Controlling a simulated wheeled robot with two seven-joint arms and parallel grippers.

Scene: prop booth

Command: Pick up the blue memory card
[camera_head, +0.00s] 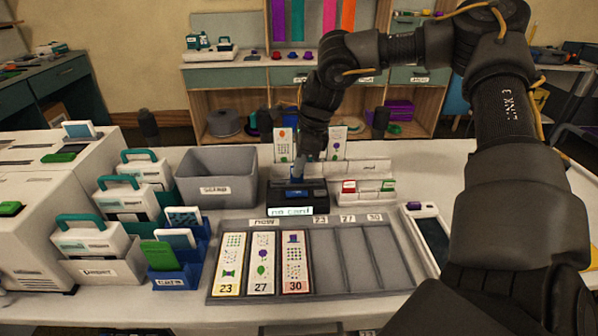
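My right gripper (305,160) points down just above the dark card reader (284,203), whose small screen reads "no card". A small blue piece (297,170), which looks like the blue memory card, shows at the fingertips. It is too small to tell whether the fingers are closed on it. A blue strip (297,193) also shows on the reader's front. A white holder (368,198) right of the reader carries a red card (349,186) and a green card (388,185). My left gripper is out of view.
A grey tray (330,222) in front of the reader holds picture strips marked 23, 27 and 30, with empty slots at right. A grey bin (217,180) stands left of the reader. White teal-handled cases and a blue rack (172,280) crowd the left side. Upright picture cards stand behind the gripper.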

